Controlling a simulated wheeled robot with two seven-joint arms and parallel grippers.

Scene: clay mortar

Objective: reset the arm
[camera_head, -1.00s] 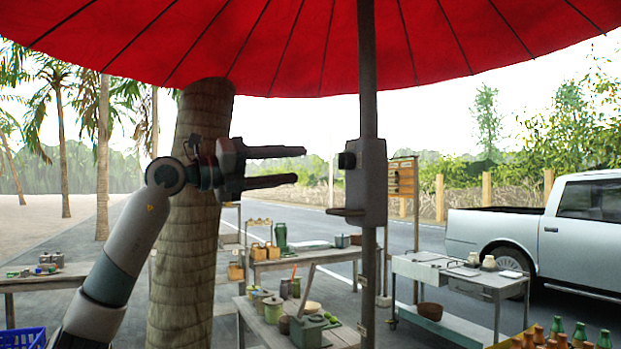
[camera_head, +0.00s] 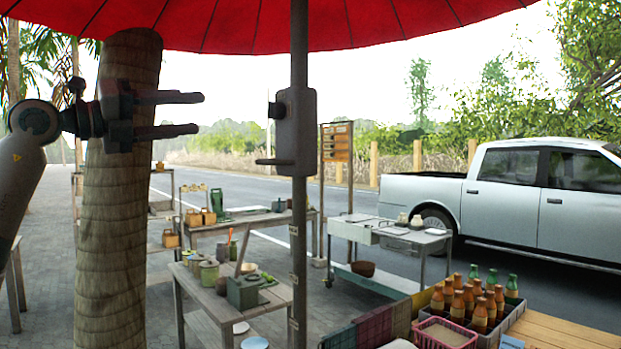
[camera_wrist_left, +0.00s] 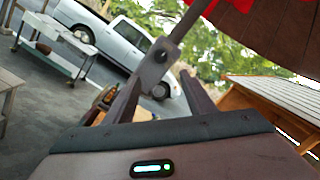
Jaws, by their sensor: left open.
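My left gripper (camera_head: 190,114) is raised at the left of the head view, in front of the palm trunk. Its two dark fingers point right and stand apart, with nothing between them. The fingers also show in the left wrist view (camera_wrist_left: 160,100), spread apart, with the umbrella pole and its grey box beyond them. My left arm (camera_head: 22,165) comes in from the left edge. My right gripper is in neither view.
A palm trunk (camera_head: 120,200) stands behind the left gripper. An umbrella pole (camera_head: 299,230) with a grey box (camera_head: 296,132) stands to its right. Below are a wooden table (camera_head: 222,300) with pots, a metal cart (camera_head: 385,232) and a crate of bottles (camera_head: 512,318). A pickup truck (camera_head: 500,195) is on the road.

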